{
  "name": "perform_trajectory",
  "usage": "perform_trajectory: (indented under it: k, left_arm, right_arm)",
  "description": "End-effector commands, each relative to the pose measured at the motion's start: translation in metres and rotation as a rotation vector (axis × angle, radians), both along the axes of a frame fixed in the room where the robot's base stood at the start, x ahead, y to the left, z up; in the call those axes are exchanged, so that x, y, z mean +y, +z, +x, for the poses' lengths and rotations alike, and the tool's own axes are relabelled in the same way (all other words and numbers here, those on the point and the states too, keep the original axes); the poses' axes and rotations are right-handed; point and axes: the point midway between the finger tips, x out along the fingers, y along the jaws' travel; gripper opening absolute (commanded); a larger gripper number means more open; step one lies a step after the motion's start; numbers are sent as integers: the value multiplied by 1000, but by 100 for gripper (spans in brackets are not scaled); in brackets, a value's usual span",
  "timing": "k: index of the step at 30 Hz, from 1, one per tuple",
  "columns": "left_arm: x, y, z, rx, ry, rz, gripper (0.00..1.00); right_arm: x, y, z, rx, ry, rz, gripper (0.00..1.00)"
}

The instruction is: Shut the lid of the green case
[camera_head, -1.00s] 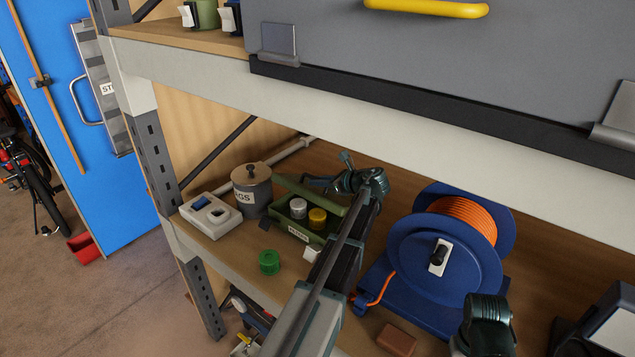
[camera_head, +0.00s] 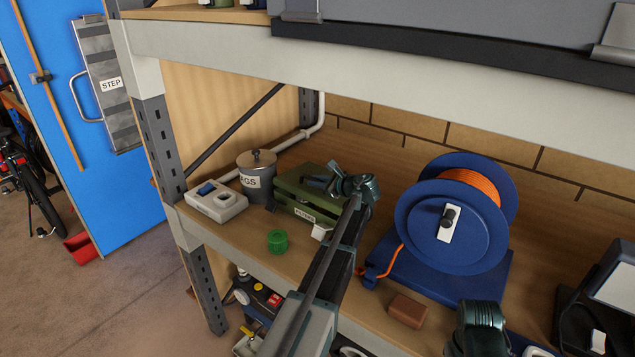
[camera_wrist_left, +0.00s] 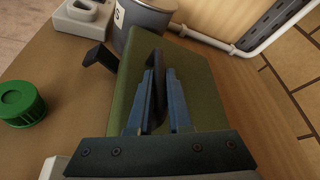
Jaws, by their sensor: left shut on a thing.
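The green case (camera_head: 290,206) stands on the middle shelf with a white label on its front. Its lid (camera_head: 292,183) lies down over the box, and the inside is hidden. In the left wrist view the lid (camera_wrist_left: 198,85) fills the middle, with a dark upright handle (camera_wrist_left: 155,75) on it. My left gripper (camera_head: 316,184) is over the lid. Its blue-grey fingers (camera_wrist_left: 155,98) are shut on the handle. Only a dark part of my right arm shows at the bottom right of the head view; its gripper is not visible.
A grey lidded pot (camera_head: 256,180) and a white box with a blue switch (camera_head: 216,202) stand left of the case. A green cap (camera_head: 278,241) sits in front. A blue cable reel (camera_head: 455,225) and a brown block (camera_head: 407,309) are to the right. The upper shelf's beam (camera_head: 350,75) hangs above.

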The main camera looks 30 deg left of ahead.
Motion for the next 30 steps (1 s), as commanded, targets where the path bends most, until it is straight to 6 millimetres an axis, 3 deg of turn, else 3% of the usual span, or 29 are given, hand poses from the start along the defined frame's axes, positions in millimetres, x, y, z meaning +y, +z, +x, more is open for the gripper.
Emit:
perform_trajectory:
  k: [7,25,26,27,30]
  left_arm:
    - [0,-15,-3,-11,-1,-2,0]
    - [0,-19,-6,-8,2,-5,0]
    - [0,-19,-6,-8,2,-5,23]
    - [0,-19,-6,-8,2,-5,30]
    - [0,-19,-5,-8,1,-4,30]
  right_arm:
    - [0,-16,0,0,0,0,0]
    - [0,-18,0,0,0,0,0]
    - [0,-18,0,0,0,0,0]
    - [0,-18,0,0,0,0,0]
    - [0,-18,0,0,0,0,0]
